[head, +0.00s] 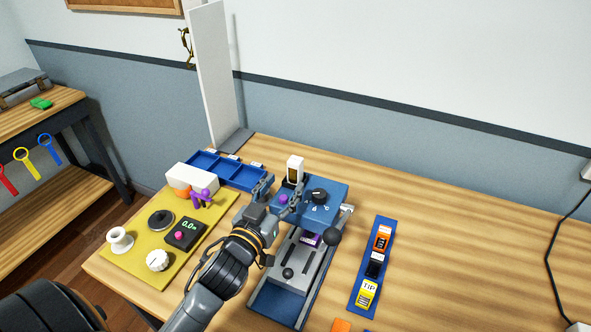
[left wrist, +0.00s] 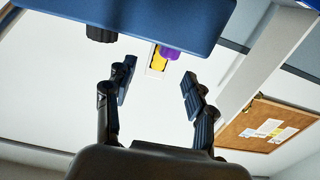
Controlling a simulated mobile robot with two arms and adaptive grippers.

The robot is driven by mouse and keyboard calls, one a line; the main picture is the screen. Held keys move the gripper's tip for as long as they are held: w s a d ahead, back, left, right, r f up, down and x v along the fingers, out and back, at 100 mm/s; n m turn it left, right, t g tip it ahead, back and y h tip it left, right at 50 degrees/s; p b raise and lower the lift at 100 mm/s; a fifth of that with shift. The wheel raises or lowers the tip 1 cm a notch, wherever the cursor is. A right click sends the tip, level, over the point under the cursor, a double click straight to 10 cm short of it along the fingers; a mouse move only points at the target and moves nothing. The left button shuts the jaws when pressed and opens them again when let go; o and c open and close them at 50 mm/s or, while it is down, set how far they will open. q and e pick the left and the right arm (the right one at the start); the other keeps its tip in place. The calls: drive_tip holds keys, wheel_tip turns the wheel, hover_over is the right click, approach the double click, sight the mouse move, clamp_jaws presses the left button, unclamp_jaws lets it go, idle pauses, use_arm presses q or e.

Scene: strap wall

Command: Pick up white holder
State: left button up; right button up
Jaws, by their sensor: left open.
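The white holder (head: 295,170) stands upright at the back edge of the blue machine top, with a dark window in its front face. It also shows in the left wrist view (left wrist: 150,72), pale against the white wall, with a yellow part and partly covered by a purple knob (left wrist: 169,52). My left gripper (head: 279,193) is open and empty, its fingers spread just in front of the holder and apart from it. In the left wrist view my two fingers (left wrist: 158,88) frame the holder from either side. My right gripper is not in view.
The blue machine (head: 325,205) has a black dial and a lever with a ball end. A blue tray (head: 234,174) and a yellow mat (head: 137,259) with several items lie left. A blue strip (head: 361,295) with small boxes lies right.

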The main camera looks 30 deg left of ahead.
sight(293, 174)
use_arm(q)
drive_tip(key=shift+w+a, duration=0.1)
drive_tip(key=shift+w, duration=0.8)
drive_tip(key=w+p, duration=0.2)
drive_tip(key=w, duration=0.2)
drive_tip(key=shift+w, duration=0.7)
drive_tip(key=shift+s, duration=0.1)
drive_tip(key=shift+c, duration=0.4)
clamp_jaws()
